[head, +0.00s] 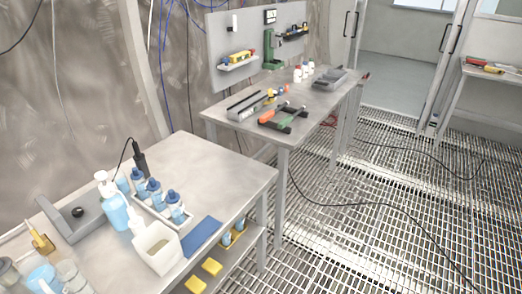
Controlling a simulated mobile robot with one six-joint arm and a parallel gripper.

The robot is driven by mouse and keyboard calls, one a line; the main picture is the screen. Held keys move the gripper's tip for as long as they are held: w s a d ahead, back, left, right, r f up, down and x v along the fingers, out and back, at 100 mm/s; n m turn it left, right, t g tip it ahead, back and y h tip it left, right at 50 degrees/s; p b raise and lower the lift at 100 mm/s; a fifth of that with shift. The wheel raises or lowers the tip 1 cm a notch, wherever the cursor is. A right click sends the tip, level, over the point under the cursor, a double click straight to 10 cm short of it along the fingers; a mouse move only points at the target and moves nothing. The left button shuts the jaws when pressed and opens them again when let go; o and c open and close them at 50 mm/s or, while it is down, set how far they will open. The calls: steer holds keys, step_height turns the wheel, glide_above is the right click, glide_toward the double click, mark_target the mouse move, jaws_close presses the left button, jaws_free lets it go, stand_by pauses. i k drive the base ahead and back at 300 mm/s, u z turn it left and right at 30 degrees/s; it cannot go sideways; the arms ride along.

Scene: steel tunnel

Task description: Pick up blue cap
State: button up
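Several small bottles with dark blue caps stand in a white tray on the near table. One blue cap (173,196) tops the bottle (177,211) closest to the front right. Another blue cap (153,184) tops the bottle behind it, and a third blue cap (137,173) is farther back. The caps appear seated on their bottles. My gripper is not in view.
A pump bottle (113,205), a white container (156,248), a blue pad (202,235) and a grey holder (76,228) crowd around the bottles. The near table's back right (215,165) is clear. Cables (375,205) lie on the grating floor.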

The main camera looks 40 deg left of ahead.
mark_target(172, 197)
steer(key=z, duration=0.05)
steer(key=i, duration=3)
steer(key=z, duration=5.15)
steer(key=i, duration=0.1)
steer(key=z, duration=2.7)
steer(key=i, duration=1)
steer(key=u, duration=0.1)
